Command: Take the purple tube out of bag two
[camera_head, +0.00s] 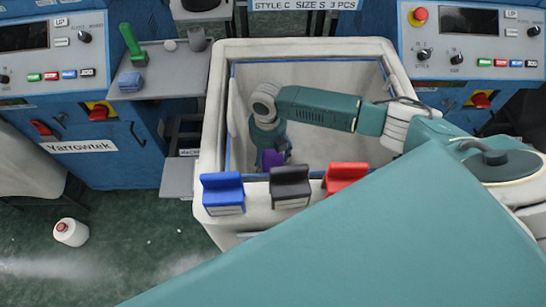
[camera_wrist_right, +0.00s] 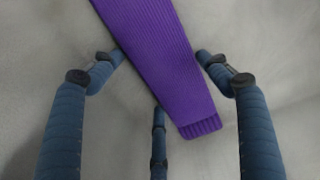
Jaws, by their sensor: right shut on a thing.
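The purple tube (camera_wrist_right: 165,60) is a long ribbed knitted piece with a cuffed end. In the right wrist view it runs from the top down between my fingers. A bit of it (camera_head: 272,158) shows in the head view, inside the white bag (camera_head: 216,140). My right gripper (camera_head: 274,152) reaches down into this bag. Most of the tube is hidden in the head view. My left gripper is not in view.
Blue (camera_head: 223,192), black (camera_head: 290,186) and red (camera_head: 344,177) clips sit on the bag's near rim. Blue machines (camera_head: 130,150) stand left and right behind. A grey shelf (camera_head: 165,72) holds a green-handled tool (camera_head: 131,42). A white cone (camera_head: 71,232) lies on the floor.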

